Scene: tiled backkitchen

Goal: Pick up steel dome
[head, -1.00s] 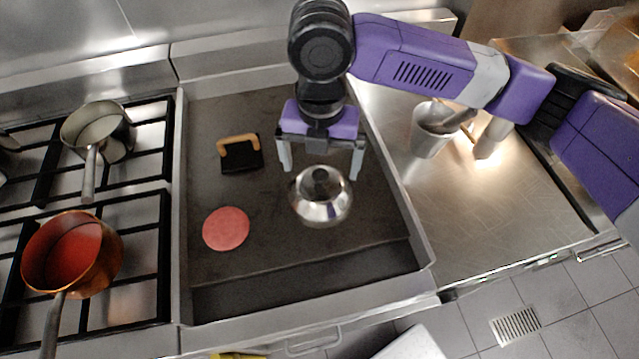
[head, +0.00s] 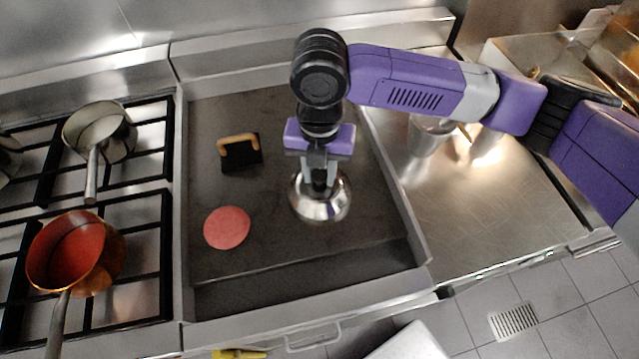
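The steel dome (head: 322,207) is a shiny, round cover with a dark knob on top. It sits on the dark griddle, right of a flat red patty. My gripper (head: 319,184) is directly above the dome, pointing down. Its fingers have come close together around the dark knob and appear closed on it. The knob is partly hidden by the fingers. The dome appears to rest on the griddle surface.
The griddle (head: 270,245) has raised side walls. On it lie the red patty (head: 227,228) and a black press with a wooden handle (head: 239,153). Left are a steel saucepan (head: 100,135) and a copper pan (head: 75,255) on burners. A metal container (head: 428,138) stands right.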

